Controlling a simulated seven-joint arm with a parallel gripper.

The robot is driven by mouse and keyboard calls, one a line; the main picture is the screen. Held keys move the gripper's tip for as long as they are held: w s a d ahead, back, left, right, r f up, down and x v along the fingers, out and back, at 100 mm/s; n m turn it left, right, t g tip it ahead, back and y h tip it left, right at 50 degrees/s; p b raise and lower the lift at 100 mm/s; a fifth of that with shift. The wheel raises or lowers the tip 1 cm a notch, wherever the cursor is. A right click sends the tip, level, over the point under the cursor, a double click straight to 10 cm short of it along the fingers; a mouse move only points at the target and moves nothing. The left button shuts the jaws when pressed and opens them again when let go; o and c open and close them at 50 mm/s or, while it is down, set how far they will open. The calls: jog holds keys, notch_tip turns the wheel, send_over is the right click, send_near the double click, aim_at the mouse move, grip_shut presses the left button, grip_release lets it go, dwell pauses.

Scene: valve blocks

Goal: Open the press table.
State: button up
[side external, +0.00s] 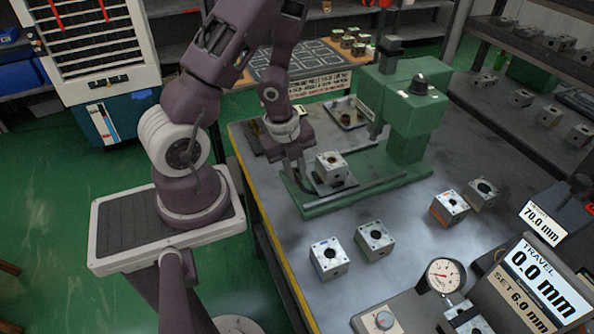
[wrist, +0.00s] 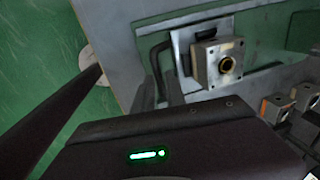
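The green press (side external: 415,95) stands on the steel bench. Its press table (side external: 338,185) is a small plate low on the green base, with a grey valve block (side external: 332,167) on it. In the wrist view the plate (wrist: 182,45) carries the block (wrist: 218,62), which has a bronze-rimmed bore. A dark bent handle (wrist: 156,62) sticks out at the plate's left. My gripper (side external: 296,182) is low at the left end of the base, beside the plate. In the wrist view its fingertips (wrist: 160,92) are at the handle's near end; whether they grip it is unclear.
Two blocks (side external: 328,257) (side external: 374,240) stand in front of the press and two more (side external: 450,207) (side external: 482,194) to its right. A dial gauge (side external: 445,275) and a display (side external: 545,285) reading travel 0.0 mm are at front right. A small tray (side external: 347,115) lies behind.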

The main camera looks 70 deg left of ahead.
jog(key=shift+o, duration=1.1)
jog(key=shift+a, duration=0.1)
jog(key=a, duration=0.1)
jog(key=w+a+r+g+y, duration=0.1)
jog(key=a, duration=0.1)
jog(key=a+r+n+y, duration=0.1)
jog(key=a, duration=0.1)
jog(key=shift+w+a+r+g, duration=0.2)
jog(key=shift+w+g, duration=0.05)
jog(key=shift+g, duration=0.15)
jog(key=w+d+r+g+h, duration=0.1)
jog(key=d+r+g+h, duration=0.15)
jog(key=d+r, duration=0.2)
jog(key=shift+m+y, duration=0.25)
jog(key=shift+m, duration=0.25)
jog(key=f, duration=0.2)
jog(key=s+f, duration=0.1)
jog(key=f, duration=0.4)
jog(key=shift+s+d, duration=0.2)
jog(key=shift+d, duration=0.15)
grip_shut()
